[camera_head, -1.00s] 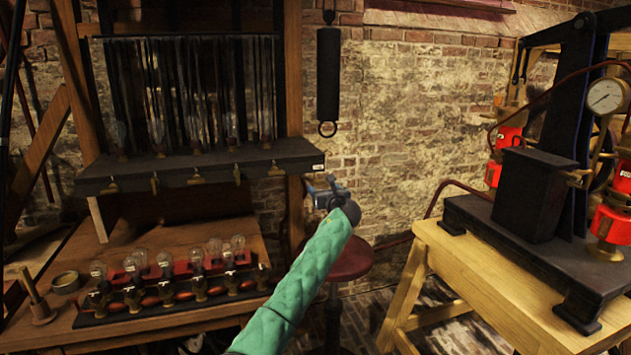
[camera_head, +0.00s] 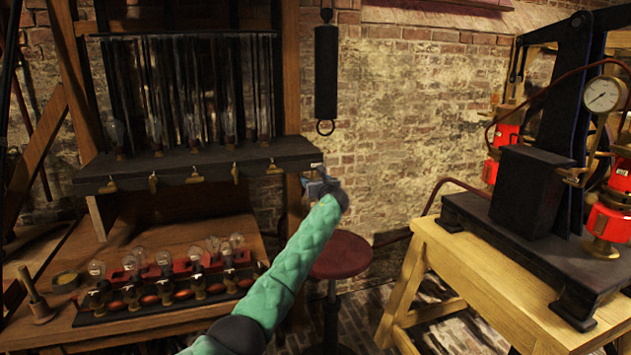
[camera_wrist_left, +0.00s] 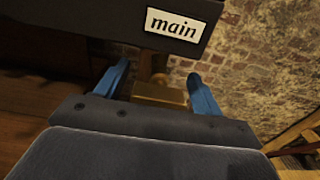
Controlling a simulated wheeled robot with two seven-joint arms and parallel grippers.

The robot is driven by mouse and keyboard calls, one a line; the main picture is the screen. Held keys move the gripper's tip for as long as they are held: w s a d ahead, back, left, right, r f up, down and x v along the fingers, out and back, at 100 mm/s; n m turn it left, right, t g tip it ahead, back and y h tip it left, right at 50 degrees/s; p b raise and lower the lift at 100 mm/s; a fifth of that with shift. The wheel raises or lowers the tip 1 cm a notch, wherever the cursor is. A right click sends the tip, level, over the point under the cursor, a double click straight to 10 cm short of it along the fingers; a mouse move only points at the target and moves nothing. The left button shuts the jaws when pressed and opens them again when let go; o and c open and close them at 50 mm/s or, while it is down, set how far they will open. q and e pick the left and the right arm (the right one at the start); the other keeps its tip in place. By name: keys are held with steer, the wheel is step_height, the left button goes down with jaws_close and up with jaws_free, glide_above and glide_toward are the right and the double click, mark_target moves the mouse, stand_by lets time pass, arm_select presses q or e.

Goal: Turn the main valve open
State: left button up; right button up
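The white "main" label is on the right end of the dark shelf (camera_head: 200,165), and it reads clearly in the left wrist view (camera_wrist_left: 177,25). Below the label, a brass valve piece (camera_wrist_left: 160,94) shows between the two blue fingers of my left gripper (camera_wrist_left: 157,77). The fingers are open and stand on either side of the brass, with no clear contact visible. In the head view my left gripper (camera_head: 317,187) is just below the shelf's right corner and hides the main valve. My right gripper is not in view.
Below is a bench with bulbs (camera_head: 165,260) on a red rack. A red stool (camera_head: 340,256) stands under my arm. A wooden table (camera_head: 480,275) with a black press is at right.

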arm_select(q)
steer(key=c, duration=0.9)
steer(key=shift+o, duration=0.2)
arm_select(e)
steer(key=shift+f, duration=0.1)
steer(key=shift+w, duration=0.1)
arm_select(q)
steer(key=shift+o, duration=0.2)
steer(key=shift+f+n+b, duration=0.1)
steer(key=shift+n+b, duration=0.3)
steer(key=shift+n, duration=0.2)
steer(key=shift+n+b, duration=0.65)
steer(key=shift+n, duration=0.45)
steer(key=n+b, duration=0.2)
steer(key=n, duration=0.1)
steer(key=shift+n, duration=0.4)
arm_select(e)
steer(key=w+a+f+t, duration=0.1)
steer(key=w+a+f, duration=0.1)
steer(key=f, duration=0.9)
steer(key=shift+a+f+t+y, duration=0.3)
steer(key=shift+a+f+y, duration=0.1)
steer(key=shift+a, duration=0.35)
arm_select(q)
steer(key=o, duration=1)
steer(key=shift+c, duration=0.2)
